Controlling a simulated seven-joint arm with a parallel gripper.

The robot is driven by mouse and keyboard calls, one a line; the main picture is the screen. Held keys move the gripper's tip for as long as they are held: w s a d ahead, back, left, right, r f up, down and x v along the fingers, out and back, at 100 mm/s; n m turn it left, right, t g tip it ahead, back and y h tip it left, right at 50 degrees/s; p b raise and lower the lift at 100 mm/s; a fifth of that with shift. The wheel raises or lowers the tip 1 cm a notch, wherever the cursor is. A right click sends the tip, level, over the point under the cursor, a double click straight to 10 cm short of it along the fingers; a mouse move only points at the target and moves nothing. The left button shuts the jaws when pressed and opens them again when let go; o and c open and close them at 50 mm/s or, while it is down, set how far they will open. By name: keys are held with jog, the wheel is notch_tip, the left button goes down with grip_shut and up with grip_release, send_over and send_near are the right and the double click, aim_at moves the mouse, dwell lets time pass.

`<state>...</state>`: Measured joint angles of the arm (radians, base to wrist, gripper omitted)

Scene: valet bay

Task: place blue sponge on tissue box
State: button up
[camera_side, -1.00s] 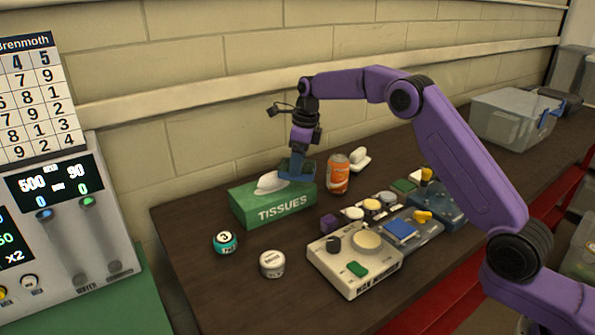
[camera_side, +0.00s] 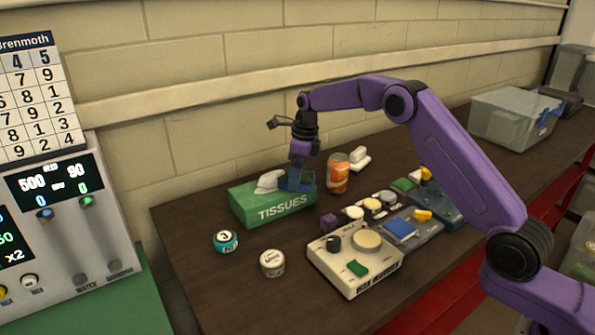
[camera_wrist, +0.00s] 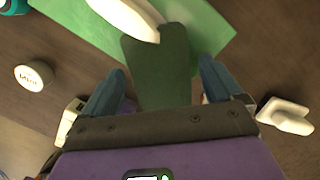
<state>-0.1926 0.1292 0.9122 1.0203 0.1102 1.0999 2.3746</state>
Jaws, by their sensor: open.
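The green tissue box (camera_side: 262,211) stands near the wall with a white tissue (camera_side: 269,181) out of its top; its top also shows in the wrist view (camera_wrist: 214,40). My gripper (camera_side: 297,183) is over the box's right end, low at its top. In the wrist view its blue fingers (camera_wrist: 160,85) are apart, with gaps beside a dark green slab (camera_wrist: 160,65) between them. The slab overlaps the box top beside the tissue; contact is hard to tell. A flat blue block (camera_side: 400,229) lies on a grey tray right of the box; I cannot tell whether it is the blue sponge.
An orange can (camera_side: 338,174) stands close right of the box. A cream device (camera_side: 354,262) and several small items crowd the right. The front left table is fairly clear.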

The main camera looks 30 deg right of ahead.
aim_at(303, 177)
jog(key=shift+r, duration=0.1)
notch_tip(303, 177, up, 12)
jog(key=s+d, duration=0.1)
jog(key=shift+d, duration=0.15)
jog(key=shift+s, duration=0.15)
jog(key=s+a+n, duration=0.5)
jog(key=s+n, duration=0.5)
jog(key=s+a+n, duration=0.4)
jog(key=s+n, duration=0.5)
jog(key=s, duration=0.2)
jog(key=s+d+f+n, duration=0.2)
jog(key=s+d+n, duration=0.1)
jog(key=s+n, duration=0.4)
jog(key=s+d+f+n, duration=0.2)
jog(key=s+d+n, duration=0.2)
jog(key=s, duration=0.7)
jog(key=s+d+f+n+g, duration=0.1)
jog(key=s+d+f+n, duration=0.1)
jog(key=s+n, duration=0.7)
jog(key=shift+d+n+h, duration=0.3)
jog(key=shift+d+h, duration=0.1)
jog(key=shift+d, duration=0.25)
